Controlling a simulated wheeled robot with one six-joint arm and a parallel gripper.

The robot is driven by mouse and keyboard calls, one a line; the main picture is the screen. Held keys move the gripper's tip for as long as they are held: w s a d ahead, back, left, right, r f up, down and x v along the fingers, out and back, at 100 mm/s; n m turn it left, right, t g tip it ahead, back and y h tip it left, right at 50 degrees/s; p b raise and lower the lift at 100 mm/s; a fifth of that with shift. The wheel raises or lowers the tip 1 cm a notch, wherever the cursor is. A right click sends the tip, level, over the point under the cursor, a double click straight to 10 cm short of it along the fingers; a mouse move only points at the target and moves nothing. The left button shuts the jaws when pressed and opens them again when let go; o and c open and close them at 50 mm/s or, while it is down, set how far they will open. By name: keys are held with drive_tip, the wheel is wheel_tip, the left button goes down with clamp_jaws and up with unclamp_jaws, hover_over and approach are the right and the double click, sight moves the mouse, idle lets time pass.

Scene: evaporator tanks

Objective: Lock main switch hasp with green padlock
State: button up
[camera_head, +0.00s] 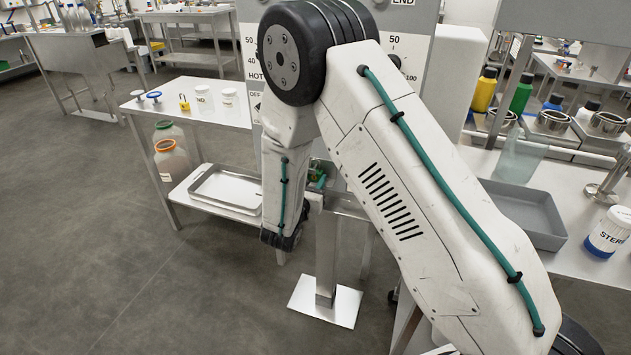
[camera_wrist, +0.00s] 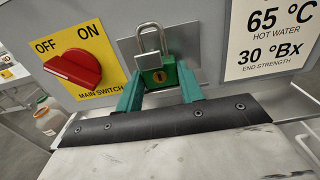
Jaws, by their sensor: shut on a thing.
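The green padlock (camera_wrist: 157,76) is held upright between the two green fingers of my gripper (camera_wrist: 161,88), at the panel's front. Its metal shackle (camera_wrist: 151,38) points up in front of a grey metal plate (camera_wrist: 185,42). I cannot tell whether the shackle is closed or passes through a hasp. The red main switch handle (camera_wrist: 76,67) sits on a yellow ON/OFF label to the left of the padlock. In the head view my arm hides most of the panel and the switch; a small green part (camera_head: 317,178) shows by the arm's end.
A side table (camera_head: 150,108) at left holds a yellow padlock (camera_head: 184,103), white jars and blue-topped items. A tray (camera_head: 226,189) lies on its lower shelf. A bench with a grey bin (camera_head: 515,210) and a white jar (camera_head: 608,232) stands at right. The floor at left is clear.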

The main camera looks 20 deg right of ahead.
drive_tip(key=shift+w+a, duration=0.15)
drive_tip(key=shift+a, duration=0.05)
drive_tip(key=shift+f, duration=0.1)
idle(0.4)
drive_tip(key=o, duration=1.4)
drive_tip(key=shift+c, duration=0.2)
drive_tip(key=v, duration=0.6)
